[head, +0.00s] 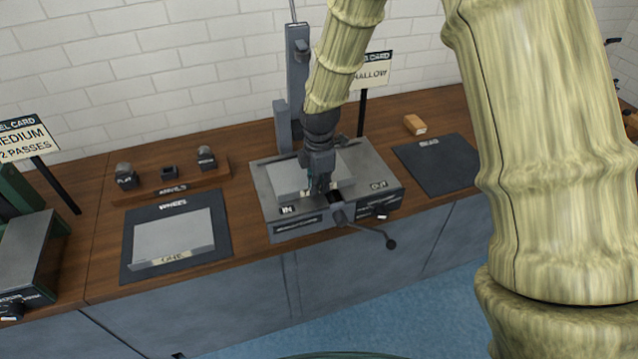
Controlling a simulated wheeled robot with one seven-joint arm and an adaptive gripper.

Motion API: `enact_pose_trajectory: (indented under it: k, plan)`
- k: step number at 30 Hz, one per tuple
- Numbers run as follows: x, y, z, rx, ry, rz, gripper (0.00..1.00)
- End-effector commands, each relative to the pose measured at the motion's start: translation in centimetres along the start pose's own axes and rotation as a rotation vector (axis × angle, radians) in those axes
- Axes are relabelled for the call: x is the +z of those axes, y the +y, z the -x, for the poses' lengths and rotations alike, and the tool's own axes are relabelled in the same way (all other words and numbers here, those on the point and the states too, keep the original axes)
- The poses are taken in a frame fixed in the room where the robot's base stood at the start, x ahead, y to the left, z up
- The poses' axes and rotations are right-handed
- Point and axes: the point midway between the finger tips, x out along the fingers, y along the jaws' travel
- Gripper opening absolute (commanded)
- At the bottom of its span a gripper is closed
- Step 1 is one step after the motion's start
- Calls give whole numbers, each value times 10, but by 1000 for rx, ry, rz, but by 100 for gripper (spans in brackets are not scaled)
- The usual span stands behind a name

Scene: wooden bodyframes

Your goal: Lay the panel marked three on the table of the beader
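A grey machine with IN and OUT plates and a crank (372,230), apparently the beader (262,192), stands mid-bench. A light grey panel (290,180) lies on or just over its table. Any number on this panel is hidden from me. My gripper (320,188) points down at the panel's front right part. Its fingers are small and dark, so I cannot tell whether they grip the panel. Another grey panel (175,232), with a label that seems to read ONE, lies on the WHEEL mat (135,225) to the left.
The dark BEAD mat (440,165) on the right is bare. A wooden block (415,124) lies behind it. A rack (172,194) with several small dark parts stands behind the WHEEL mat. A second machine (30,255) is at the left edge. A card (372,72) stands behind the beader.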

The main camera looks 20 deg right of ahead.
Motion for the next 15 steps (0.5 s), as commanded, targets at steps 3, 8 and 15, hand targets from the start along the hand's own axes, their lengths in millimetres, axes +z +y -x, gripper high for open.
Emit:
enact_pose_trajectory:
  k: [3,8,15]
  plan:
    - [0,0,0,1,0,0,0]
    - [0,0,0,1,0,0,0]
    - [0,0,0,1,0,0,30]
